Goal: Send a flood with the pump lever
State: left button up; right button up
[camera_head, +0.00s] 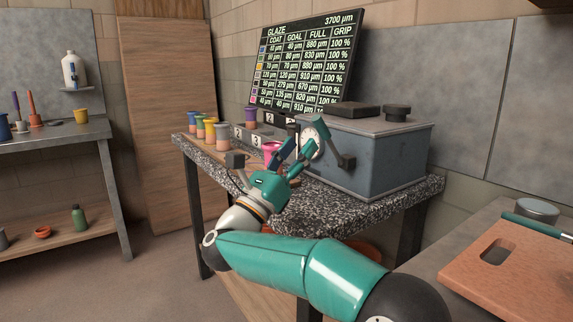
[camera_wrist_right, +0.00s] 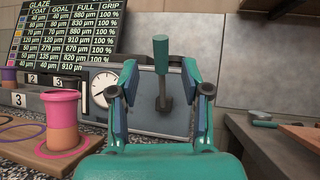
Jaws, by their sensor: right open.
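The pump lever has a green handle (camera_wrist_right: 161,55) on a dark grey shaft, standing upright in front of the blue-grey glaze box (camera_head: 375,160). The handle also shows in the head view (camera_head: 322,130), just right of my right gripper (camera_head: 297,150). In the right wrist view my right gripper (camera_wrist_right: 160,78) is open, with the handle and shaft seen between its two fingers. No finger visibly touches the lever; how deep it sits between them I cannot tell. My left gripper is out of view.
A pink cup (camera_wrist_right: 62,122) stands on a wooden board left of the gripper. A round white dial (camera_wrist_right: 102,88) is behind the left finger. Several glaze cups line the left of the speckled table (camera_head: 390,205). A glaze screen (camera_head: 305,65) stands behind.

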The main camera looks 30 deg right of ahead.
jog(key=shift+v, duration=1.95)
